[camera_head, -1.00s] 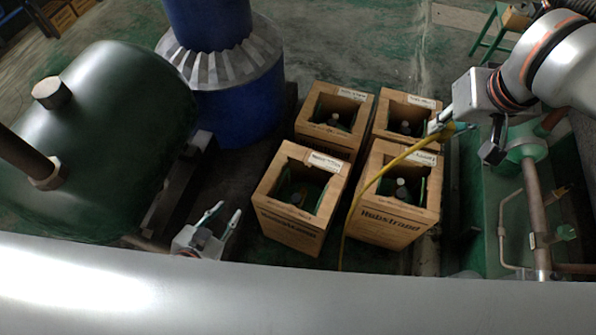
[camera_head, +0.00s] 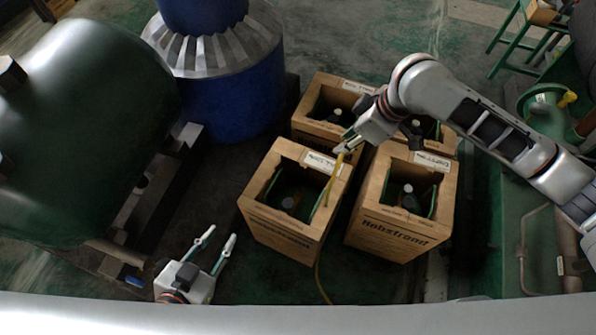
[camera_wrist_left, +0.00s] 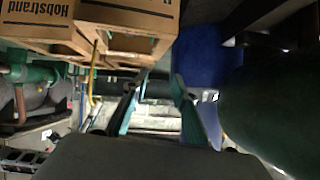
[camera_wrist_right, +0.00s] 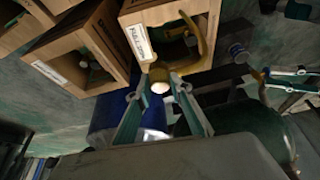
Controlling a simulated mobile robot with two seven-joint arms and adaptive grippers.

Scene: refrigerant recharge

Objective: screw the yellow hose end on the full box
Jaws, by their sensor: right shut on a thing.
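My right gripper (camera_head: 346,146) is shut on the yellow hose end (camera_wrist_right: 160,74), above the back rim of the front-left wooden box (camera_head: 283,234). The yellow hose (camera_head: 334,182) hangs from it across that box and shows again below it near the floor. Inside the open box is a dark cylinder with a dark cap (camera_head: 289,203). The hose end is apart from this cap. My left gripper (camera_head: 219,240) is open and empty, left of the front-left box.
A large dark green tank (camera_head: 90,120) stands left, a blue drum (camera_head: 225,108) behind, green pipework (camera_head: 548,100) right. Dark floor lies left of the boxes.

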